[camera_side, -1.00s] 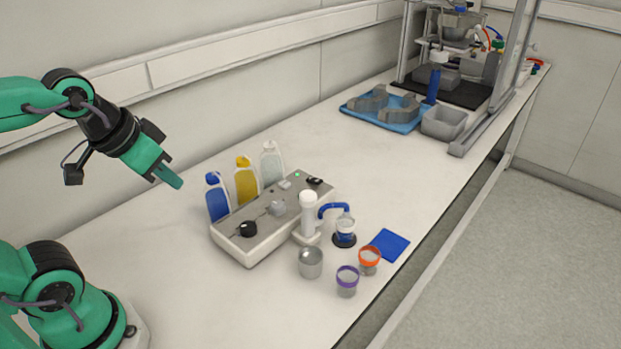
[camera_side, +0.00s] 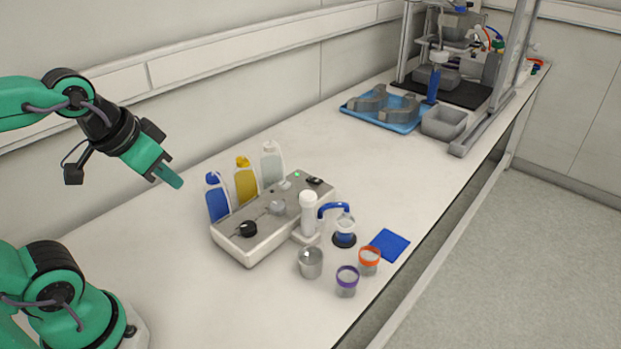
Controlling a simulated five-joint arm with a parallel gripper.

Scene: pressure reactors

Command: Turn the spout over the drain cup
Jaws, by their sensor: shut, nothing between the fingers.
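A blue curved spout (camera_side: 333,208) comes off the top of a white upright column (camera_side: 308,218) and points right. Its end is above a clear cup with a blue band (camera_side: 345,228) on a round black base. A plain grey cup (camera_side: 310,263) stands in front of the column, apart from the spout. No label shows which cup is the drain cup. My gripper (camera_side: 172,180) is shut and empty, high at the left, well away from the spout and left of the bottles.
A grey-topped control box (camera_side: 250,250) with knobs stands beside the column, with blue (camera_side: 217,199), yellow (camera_side: 246,182) and white (camera_side: 272,164) bottles behind. Purple-rimmed (camera_side: 347,282) and orange-rimmed (camera_side: 369,261) cups and a blue cloth (camera_side: 389,245) lie near the front edge. The front-left bench is clear.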

